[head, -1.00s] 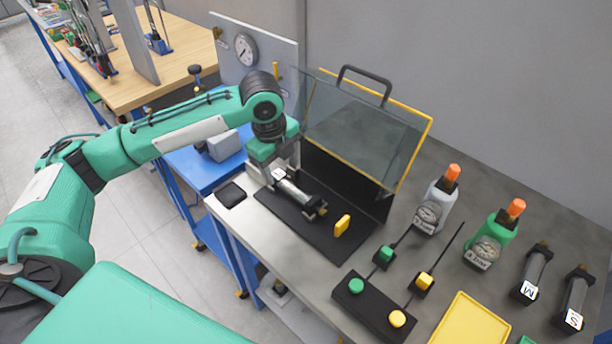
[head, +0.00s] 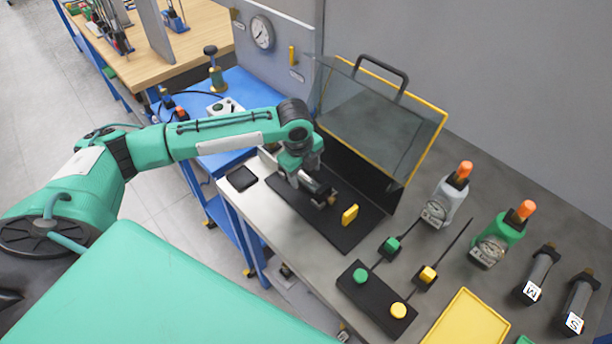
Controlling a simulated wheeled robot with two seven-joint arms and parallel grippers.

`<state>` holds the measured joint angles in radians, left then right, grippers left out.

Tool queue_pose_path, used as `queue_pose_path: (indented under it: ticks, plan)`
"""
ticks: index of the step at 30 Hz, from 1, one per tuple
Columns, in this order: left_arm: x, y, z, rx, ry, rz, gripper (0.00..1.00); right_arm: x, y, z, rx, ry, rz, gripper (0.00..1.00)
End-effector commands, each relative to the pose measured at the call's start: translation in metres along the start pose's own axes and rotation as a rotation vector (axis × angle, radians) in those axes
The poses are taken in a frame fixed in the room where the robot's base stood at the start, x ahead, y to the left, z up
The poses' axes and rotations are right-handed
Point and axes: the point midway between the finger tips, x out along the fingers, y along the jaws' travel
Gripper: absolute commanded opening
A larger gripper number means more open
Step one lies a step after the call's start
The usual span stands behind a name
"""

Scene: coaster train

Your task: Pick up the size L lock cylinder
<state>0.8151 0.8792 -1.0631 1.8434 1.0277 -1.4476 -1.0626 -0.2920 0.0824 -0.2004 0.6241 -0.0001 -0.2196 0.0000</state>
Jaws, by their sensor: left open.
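A silver and dark cylinder (head: 319,188) lies on the black mat (head: 350,232) in front of the raised clear guard. My arm hides much of it, and no letter on it can be read now. My left gripper (head: 304,182) is open, pointing down at the cylinder's far end. I cannot tell whether the fingers touch it. My right gripper is not in view.
The clear guard (head: 375,115) with a yellow edge stands behind the mat. A yellow block (head: 350,215) sits on the mat. A button box (head: 374,297), two bottles (head: 446,200) (head: 496,238) and a yellow tray (head: 468,322) take up the right side.

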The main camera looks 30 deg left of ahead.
Motion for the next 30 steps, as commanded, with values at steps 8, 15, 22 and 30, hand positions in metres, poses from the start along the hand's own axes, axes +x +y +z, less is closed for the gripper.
queue_pose_path:
  ticks: [8,15,22,30]
  plan:
    - [0.025,-0.001,-0.001,0.001,0.000,0.000,0.59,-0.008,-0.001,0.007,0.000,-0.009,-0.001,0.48]
    - [0.025,-0.001,-0.001,0.001,0.000,-0.001,0.48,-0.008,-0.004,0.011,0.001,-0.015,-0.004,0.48]
    - [0.025,-0.001,-0.001,0.001,0.000,-0.001,0.03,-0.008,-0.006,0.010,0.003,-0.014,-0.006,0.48]
    - [0.025,-0.001,-0.001,0.001,-0.001,0.000,0.00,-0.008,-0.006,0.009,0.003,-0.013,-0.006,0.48]
